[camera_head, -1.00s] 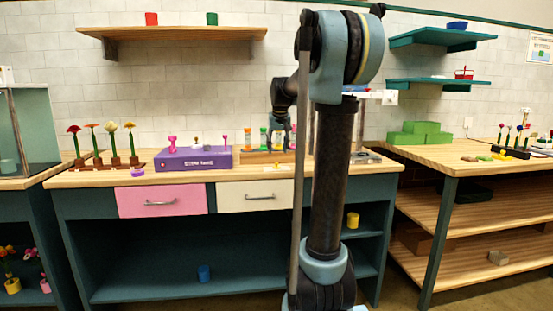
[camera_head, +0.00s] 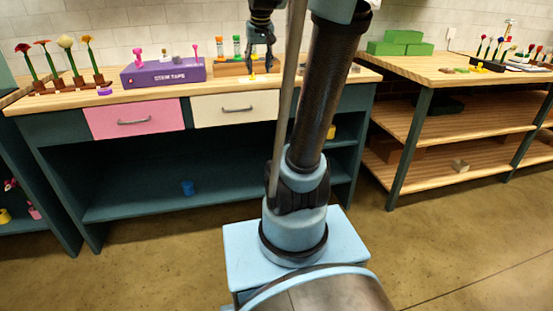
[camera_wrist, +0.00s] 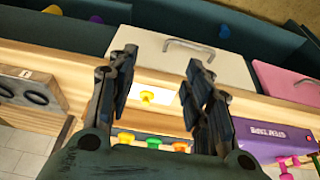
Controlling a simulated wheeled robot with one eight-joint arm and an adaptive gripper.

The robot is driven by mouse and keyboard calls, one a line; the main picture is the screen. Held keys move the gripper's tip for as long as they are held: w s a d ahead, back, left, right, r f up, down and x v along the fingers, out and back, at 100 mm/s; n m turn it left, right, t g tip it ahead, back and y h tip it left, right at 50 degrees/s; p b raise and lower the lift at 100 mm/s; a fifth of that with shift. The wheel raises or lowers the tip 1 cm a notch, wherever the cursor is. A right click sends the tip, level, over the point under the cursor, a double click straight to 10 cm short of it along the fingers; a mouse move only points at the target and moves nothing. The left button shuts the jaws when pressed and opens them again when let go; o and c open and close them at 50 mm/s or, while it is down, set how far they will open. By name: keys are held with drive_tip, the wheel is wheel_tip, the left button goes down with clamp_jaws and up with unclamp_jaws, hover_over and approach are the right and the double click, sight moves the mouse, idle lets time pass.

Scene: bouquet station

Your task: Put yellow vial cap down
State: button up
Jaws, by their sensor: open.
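The yellow vial cap (camera_head: 253,76) sits on a small white card (camera_head: 246,78) on the wooden counter. In the wrist view the yellow cap (camera_wrist: 147,97) lies on the white card (camera_wrist: 172,97), in the gap between my fingers. My gripper (camera_head: 261,68) points down over the counter near the cap. In the wrist view my gripper (camera_wrist: 163,65) has its two fingers spread wide, with nothing held between them.
A wooden vial rack (camera_head: 232,68) is at the counter's back. A purple stem tape box (camera_head: 163,76) stands to its left, with a purple ring (camera_head: 104,92) farther left. Pink (camera_head: 134,121) and cream (camera_head: 236,108) drawers are below. A flower rack (camera_head: 64,86) is far left.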

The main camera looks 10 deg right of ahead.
drive_tip(key=s+f+g, duration=0.1)
drive_tip(key=s+f, duration=2.3)
drive_tip(key=s, duration=0.3)
drive_tip(key=shift+s+f+g, duration=0.15)
drive_tip(key=shift+s+g, duration=0.15)
drive_tip(key=shift+s, duration=0.1)
drive_tip(key=shift+w, duration=0.15)
drive_tip(key=shift+w+f, duration=0.2)
drive_tip(key=shift+w, duration=0.1)
